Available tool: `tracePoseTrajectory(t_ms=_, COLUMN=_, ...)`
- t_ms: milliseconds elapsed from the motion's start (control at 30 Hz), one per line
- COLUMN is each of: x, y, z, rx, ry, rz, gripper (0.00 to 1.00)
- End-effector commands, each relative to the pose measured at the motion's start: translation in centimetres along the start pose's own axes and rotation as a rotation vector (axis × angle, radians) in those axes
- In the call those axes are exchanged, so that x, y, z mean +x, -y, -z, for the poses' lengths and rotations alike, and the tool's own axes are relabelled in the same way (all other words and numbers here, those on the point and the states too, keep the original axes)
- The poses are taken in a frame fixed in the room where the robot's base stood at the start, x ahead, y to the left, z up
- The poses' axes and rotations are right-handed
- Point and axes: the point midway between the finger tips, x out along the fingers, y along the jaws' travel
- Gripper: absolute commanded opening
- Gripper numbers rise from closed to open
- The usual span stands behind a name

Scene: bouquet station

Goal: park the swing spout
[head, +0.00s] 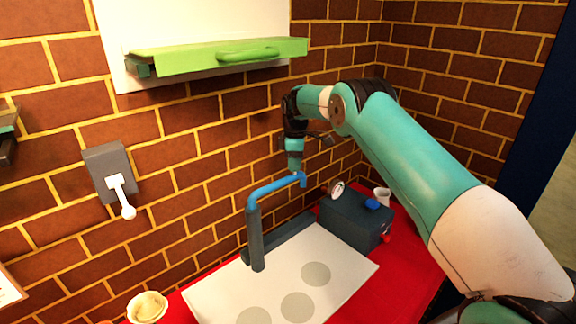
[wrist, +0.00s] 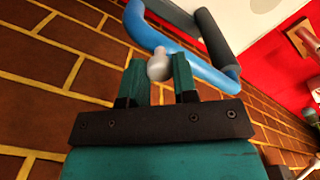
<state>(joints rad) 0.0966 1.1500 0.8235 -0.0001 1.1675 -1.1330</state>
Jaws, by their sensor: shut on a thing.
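The swing spout is a blue bent tube (head: 273,188) on top of a dark upright post (head: 256,240) in the head view. Its free end points right, toward the wall corner. My gripper (head: 295,168) is at that free end, pointing down. In the wrist view my gripper (wrist: 159,78) is shut on a pale round knob (wrist: 159,65) at the spout. The blue tube (wrist: 190,55) runs just beyond the fingers, and the dark post (wrist: 215,38) shows behind it. In the head view the knob is hidden.
Below the spout is a white board (head: 250,285) with grey round spots, on a red counter (head: 405,275). A dark box (head: 350,222) with a dial stands right of the spout. A green shelf-like flap (head: 220,55) and a grey lever switch (head: 110,170) are on the brick wall.

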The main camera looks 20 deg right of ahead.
Motion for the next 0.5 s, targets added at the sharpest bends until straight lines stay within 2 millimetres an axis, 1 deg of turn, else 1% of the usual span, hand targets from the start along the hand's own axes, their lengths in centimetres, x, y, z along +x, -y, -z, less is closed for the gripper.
tracePoseTrajectory(t_ms=333, x=-0.08, y=-0.03, z=0.01, rx=-0.004, ry=0.0, rz=0.0, gripper=0.0)
tracePoseTrajectory(t_ms=367, x=-0.08, y=-0.02, z=0.01, rx=-0.004, ry=0.0, rz=0.0, gripper=0.29)
tracePoseTrajectory(t_ms=400, x=-0.08, y=-0.02, z=0.01, rx=-0.004, ry=0.0, rz=0.0, gripper=0.38)
tracePoseTrajectory(t_ms=467, x=-0.07, y=-0.02, z=0.01, rx=-0.004, ry=0.0, rz=0.0, gripper=0.52)
tracePoseTrajectory(t_ms=500, x=-0.06, y=-0.02, z=0.0, rx=-0.003, ry=0.0, rz=0.0, gripper=0.52)
